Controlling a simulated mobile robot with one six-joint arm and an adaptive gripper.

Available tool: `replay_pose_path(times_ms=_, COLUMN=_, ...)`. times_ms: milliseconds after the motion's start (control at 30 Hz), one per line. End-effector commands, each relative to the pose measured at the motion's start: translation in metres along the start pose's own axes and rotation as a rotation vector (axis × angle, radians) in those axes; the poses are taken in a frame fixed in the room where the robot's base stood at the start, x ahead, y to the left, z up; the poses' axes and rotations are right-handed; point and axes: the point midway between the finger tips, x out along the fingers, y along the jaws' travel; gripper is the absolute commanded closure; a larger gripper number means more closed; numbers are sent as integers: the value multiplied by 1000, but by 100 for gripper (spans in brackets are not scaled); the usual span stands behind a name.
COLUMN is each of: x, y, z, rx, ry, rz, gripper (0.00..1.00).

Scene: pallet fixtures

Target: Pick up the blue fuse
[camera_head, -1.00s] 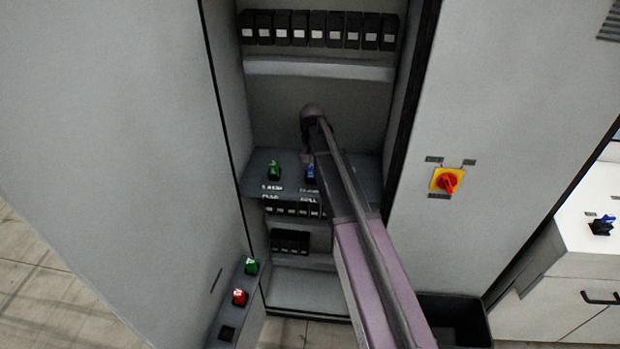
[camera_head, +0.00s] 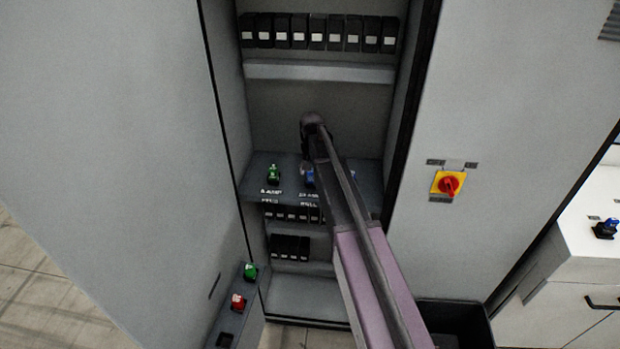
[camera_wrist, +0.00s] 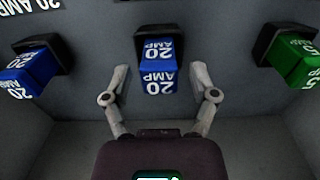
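A blue fuse (camera_wrist: 158,72) marked 20 AMP sits in a black holder at the middle of the wrist view. In the head view this blue fuse (camera_head: 310,178) is on the cabinet's shelf panel, partly covered by my arm. My gripper (camera_wrist: 160,82) is open, one finger on each side of the fuse's near end, with gaps between. A second blue 20 AMP fuse (camera_wrist: 30,68) sits in a holder at the left of the wrist view. A green fuse (camera_wrist: 290,62) is at the right there, and the green one (camera_head: 273,175) also shows in the head view.
Cabinet walls stand close on both sides of my arm. A row of black breakers (camera_head: 318,32) is above. Another blue fuse (camera_head: 606,228) sits on the white bench at right.

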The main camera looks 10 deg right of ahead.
Motion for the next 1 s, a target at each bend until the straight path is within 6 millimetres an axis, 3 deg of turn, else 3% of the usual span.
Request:
replay_pose_path(times_ms=33, x=0, y=0, z=0, rx=0, ry=0, rz=0, gripper=53)
replay_pose_path(times_ms=200, x=0, y=0, z=0, rx=0, ry=0, rz=0, gripper=100)
replay_pose_path(times_ms=667, x=-2, y=0, z=0, rx=-1, ry=0, rz=0, gripper=100)
replay_pose_path(times_ms=1000, x=-20, y=-1, z=0, rx=-1, ry=0, rz=0, gripper=100)
